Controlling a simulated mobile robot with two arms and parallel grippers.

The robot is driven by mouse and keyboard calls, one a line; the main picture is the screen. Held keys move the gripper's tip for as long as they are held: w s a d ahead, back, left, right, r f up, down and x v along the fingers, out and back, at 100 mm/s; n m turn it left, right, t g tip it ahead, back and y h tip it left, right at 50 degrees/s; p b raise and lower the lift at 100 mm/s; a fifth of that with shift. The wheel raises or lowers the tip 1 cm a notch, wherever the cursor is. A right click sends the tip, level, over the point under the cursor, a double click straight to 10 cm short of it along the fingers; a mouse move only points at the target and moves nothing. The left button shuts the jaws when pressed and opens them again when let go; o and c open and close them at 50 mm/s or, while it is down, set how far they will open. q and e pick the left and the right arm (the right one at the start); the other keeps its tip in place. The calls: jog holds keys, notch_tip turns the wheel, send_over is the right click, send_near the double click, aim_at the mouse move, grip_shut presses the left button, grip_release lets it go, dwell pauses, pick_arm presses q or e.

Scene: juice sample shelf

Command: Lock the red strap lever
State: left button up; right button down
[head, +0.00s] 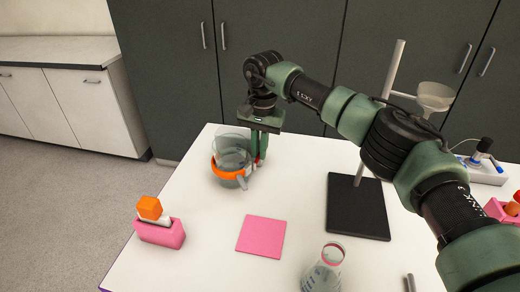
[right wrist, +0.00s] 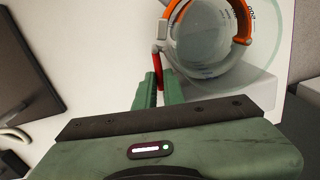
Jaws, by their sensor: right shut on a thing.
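A clear glass vessel (head: 231,144) with an orange strap (head: 226,175) around it stands near the far left corner of the white table. The vessel and the orange strap (right wrist: 242,28) also show in the right wrist view. A small red lever (right wrist: 156,58) sticks out from the strap's clasp. My right gripper (head: 258,153) reaches down beside the vessel's right side. In the right wrist view its fingers (right wrist: 159,82) are closed around the end of the red lever, which they partly hide. My left gripper is not in view.
A pink holder (head: 160,232) with an orange-topped item stands at the front left. A pink square mat (head: 261,236) lies in the middle. A flask (head: 322,275) stands at the front, and a stand with a black base (head: 357,210) is to the right.

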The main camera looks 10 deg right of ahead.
jog(key=c, duration=1.5)
grip_release()
jog(key=shift+r, duration=0.1)
